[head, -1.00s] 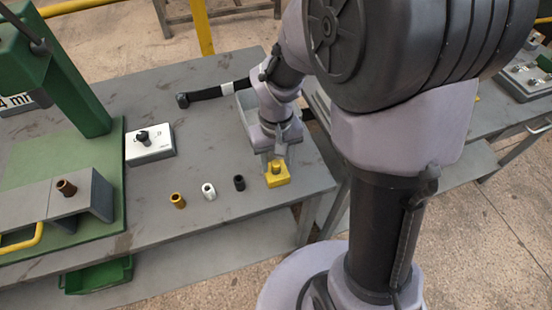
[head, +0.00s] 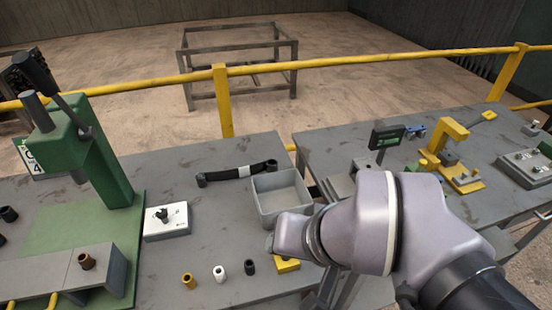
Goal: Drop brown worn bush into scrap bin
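The brown worn bush (head: 86,261) stands upright on the grey fixture (head: 60,274) in front of the green press at the lower left. An open grey bin (head: 285,216) sits on the bench right of centre and looks empty; I see no label marking it as the scrap bin. My gripper (head: 269,243) is at the near side of this bin, close to the yellow block (head: 287,265). My wrist hides most of it, so its fingers and anything between them cannot be made out. It is far to the right of the bush.
A gold bush (head: 188,281), a white one (head: 219,273) and a black one (head: 249,267) stand in a row near the front. The green press (head: 105,160) rises at left. A yellow rail runs behind.

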